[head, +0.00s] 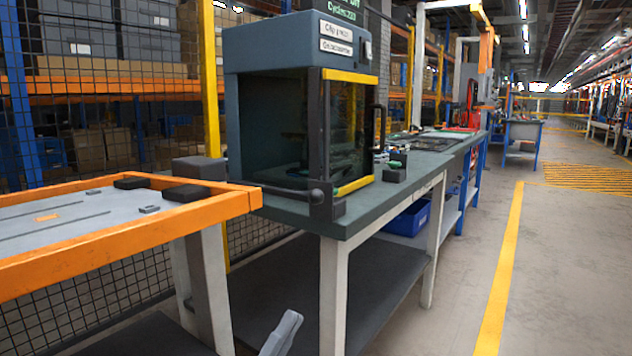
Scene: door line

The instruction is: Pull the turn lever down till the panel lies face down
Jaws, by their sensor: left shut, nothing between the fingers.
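The panel (90,218) lies nearly flat at the left, a grey sheet in an orange frame, cut off by the picture's left edge. Dark pads and small fittings show on its upper side. A dark rod with a round knob (317,196), which looks like the turn lever, runs right from near a dark block behind the panel's right corner. The knob shows in front of the cabinet's lower corner. My left gripper (284,330) is a grey shape at the bottom edge, shut and empty, well below the lever and apart from it. My right gripper is not in view.
A workbench (385,208) carries a blue-grey cabinet (285,125) with a yellow-edged glass door. A blue bin (408,218) sits under the bench. A wire mesh fence (105,90) stands behind the panel. The floor aisle at the right is clear.

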